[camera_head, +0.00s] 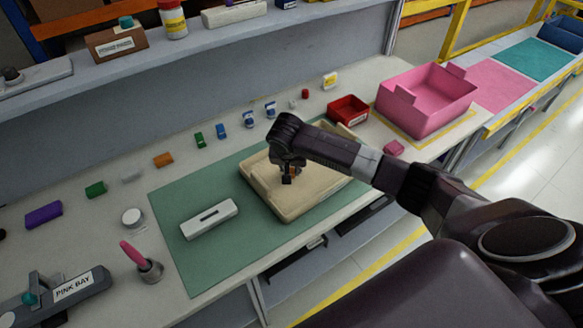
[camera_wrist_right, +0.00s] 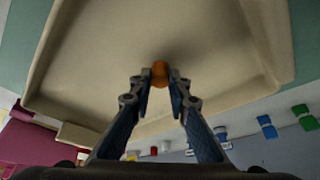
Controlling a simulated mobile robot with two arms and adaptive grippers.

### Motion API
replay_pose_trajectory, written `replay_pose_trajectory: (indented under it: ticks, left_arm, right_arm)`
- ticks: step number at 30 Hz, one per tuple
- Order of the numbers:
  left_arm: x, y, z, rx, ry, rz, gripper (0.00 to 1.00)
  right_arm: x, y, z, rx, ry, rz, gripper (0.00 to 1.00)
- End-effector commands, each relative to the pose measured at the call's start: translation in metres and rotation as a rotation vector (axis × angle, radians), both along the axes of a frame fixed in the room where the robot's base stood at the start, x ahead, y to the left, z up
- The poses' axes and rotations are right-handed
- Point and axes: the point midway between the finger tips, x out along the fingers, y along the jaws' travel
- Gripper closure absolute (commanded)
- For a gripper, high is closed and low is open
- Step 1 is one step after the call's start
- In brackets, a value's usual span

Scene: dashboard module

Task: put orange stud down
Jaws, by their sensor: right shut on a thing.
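The orange stud (camera_wrist_right: 160,73) sits between the fingertips of my right gripper (camera_wrist_right: 160,82) in the right wrist view, and the fingers are shut on it. In the head view my right gripper (camera_head: 289,172) points down over the beige tray (camera_head: 262,195), and a bit of orange (camera_head: 297,172) shows beside the fingers. The tray's floor (camera_wrist_right: 190,40) lies behind the stud in the wrist view. I cannot tell whether the stud touches that floor. My left gripper is not in view.
The tray rests on a green mat (camera_head: 175,205) beside a white slotted block (camera_head: 209,219). A pink crate (camera_head: 425,105) and a red bin (camera_head: 347,110) stand to the right. Several small coloured blocks line the back of the bench. A cup with a pink tool (camera_head: 148,267) stands front left.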

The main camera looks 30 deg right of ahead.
Motion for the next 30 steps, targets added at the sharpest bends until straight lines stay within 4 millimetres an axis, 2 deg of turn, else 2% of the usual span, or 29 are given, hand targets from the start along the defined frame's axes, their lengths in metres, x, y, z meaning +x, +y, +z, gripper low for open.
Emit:
replay_pose_trajectory:
  ticks: [15, 16, 20, 30]
  left_arm:
    - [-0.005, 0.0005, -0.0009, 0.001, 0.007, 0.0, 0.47]
    - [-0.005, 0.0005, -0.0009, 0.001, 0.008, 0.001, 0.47]
    - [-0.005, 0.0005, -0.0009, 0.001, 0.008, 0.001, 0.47]
    - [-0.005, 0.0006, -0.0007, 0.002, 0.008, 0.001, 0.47]
  right_arm:
    - [-0.0004, -0.0001, -0.0089, 0.0, 0.002, 0.0, 1.0]
    - [-0.0003, -0.0001, -0.0092, 0.0, 0.001, 0.0, 0.83]
    - [-0.0002, -0.0002, -0.0087, 0.0, 0.001, 0.0, 0.69]
    - [0.0005, -0.0003, -0.0056, -0.001, -0.001, 0.0, 0.67]
